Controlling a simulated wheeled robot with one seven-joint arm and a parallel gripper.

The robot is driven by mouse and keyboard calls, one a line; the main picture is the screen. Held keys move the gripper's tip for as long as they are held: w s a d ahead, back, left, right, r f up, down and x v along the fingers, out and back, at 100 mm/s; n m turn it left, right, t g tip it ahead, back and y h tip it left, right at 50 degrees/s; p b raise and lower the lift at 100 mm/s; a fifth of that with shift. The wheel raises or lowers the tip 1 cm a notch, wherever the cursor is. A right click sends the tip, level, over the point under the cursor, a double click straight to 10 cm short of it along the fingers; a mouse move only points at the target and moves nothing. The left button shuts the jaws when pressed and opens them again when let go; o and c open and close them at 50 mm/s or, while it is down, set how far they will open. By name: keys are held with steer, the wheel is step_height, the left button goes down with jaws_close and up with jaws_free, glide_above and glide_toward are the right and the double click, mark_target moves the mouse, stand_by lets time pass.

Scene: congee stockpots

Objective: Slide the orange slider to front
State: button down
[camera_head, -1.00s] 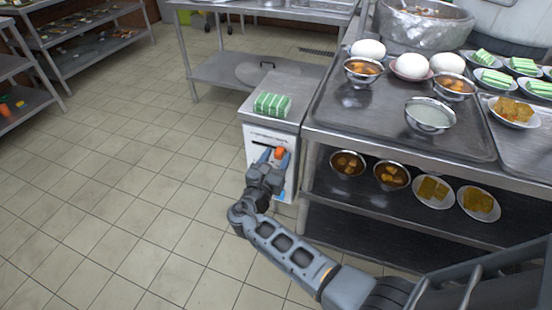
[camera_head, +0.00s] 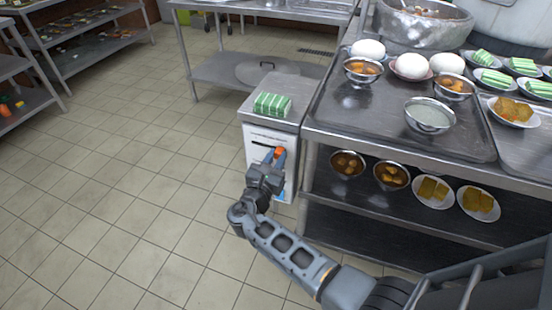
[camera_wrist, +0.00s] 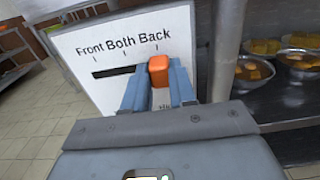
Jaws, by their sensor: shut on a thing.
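The orange slider (camera_wrist: 159,70) sits at the right end of a dark horizontal slot (camera_wrist: 112,72) on a white panel (camera_wrist: 92,47), below the word "Back". "Front" is printed at the left and "Both" in the middle. In the wrist view my gripper (camera_wrist: 159,82) has one blue finger on each side of the slider and is shut on it. In the head view the orange slider (camera_head: 279,152) shows at my gripper's tip (camera_head: 275,160), on the front of the box.
Green-and-white striped packs (camera_head: 272,104) lie on top of the box. A metal shelf with bowls and plates (camera_head: 392,176) stands close at the right. The tiled floor (camera_head: 130,190) at the left is clear.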

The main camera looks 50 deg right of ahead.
mark_target(255, 142)
steer(key=w+a+b, duration=0.1)
steer(key=w, duration=0.1)
steer(key=w+b, duration=0.1)
steer(key=w, duration=0.1)
steer(key=w+a+b, duration=0.1)
steer(key=w, duration=0.2)
steer(key=shift+a+f, duration=0.2)
steer(key=shift+a, duration=0.1)
steer(key=shift+w+a+r+b, duration=0.2)
steer(key=shift+w+b, duration=0.1)
steer(key=shift+w, duration=0.15)
steer(key=c, duration=0.9)
jaws_free()
steer(key=shift+v, duration=3.85)
